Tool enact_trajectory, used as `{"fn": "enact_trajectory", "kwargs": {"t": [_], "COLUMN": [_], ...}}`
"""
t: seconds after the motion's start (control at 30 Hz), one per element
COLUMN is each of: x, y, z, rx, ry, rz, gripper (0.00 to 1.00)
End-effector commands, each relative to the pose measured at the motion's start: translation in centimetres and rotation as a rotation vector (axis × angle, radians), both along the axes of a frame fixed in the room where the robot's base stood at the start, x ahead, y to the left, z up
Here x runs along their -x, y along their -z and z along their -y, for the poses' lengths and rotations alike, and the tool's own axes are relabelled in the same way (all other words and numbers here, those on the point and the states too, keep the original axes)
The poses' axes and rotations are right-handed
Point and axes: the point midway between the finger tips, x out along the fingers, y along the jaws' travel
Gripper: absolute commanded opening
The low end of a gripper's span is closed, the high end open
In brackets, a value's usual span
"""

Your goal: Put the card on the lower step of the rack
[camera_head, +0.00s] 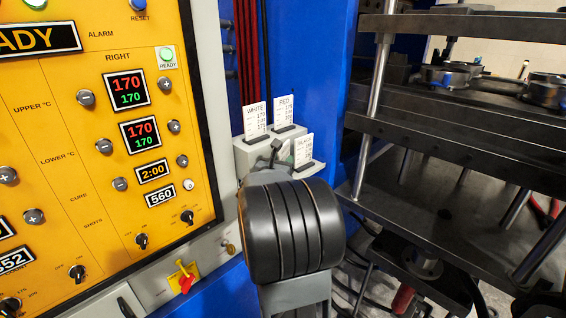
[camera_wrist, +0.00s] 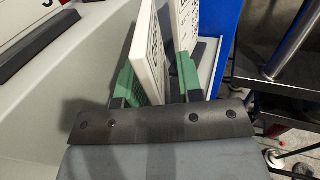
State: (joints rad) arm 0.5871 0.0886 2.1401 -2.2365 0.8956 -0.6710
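The grey rack (camera_head: 247,156) stands beside the control panel, with two steps. White cards labelled WHITE (camera_head: 255,117) and RED (camera_head: 284,110) stand on its upper step. The card labelled BLACK (camera_head: 303,148) stands at the lower, nearer step, just beyond my dark arm. In the wrist view my gripper (camera_wrist: 158,80) has its green-padded fingers apart, around a white card (camera_wrist: 147,62). That card is close to the left pad, with a gap to the right pad. Its label is not readable. Another white card (camera_wrist: 184,22) stands beyond the fingers. My arm hides most of the gripper in the head view.
The yellow control panel (camera_head: 95,190) is at the left. The press's dark platens (camera_head: 450,150) and steel columns (camera_head: 372,110) are at the right. A blue wall (camera_head: 315,60) is behind the rack. A dark slot strip (camera_wrist: 35,42) shows on the grey rack surface.

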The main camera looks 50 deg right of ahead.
Motion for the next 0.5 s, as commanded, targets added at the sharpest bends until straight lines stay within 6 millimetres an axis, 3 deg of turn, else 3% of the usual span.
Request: {"fn": "enact_trajectory", "kwargs": {"t": [0.27, 0.5], "x": [0.0, 1.2], "y": [-0.6, -0.4], "z": [0.0, -3.9], "rx": [0.000, 0.000], "ry": [0.000, -0.004], "rz": [0.000, 0.002], "gripper": [0.34, 0.34]}}
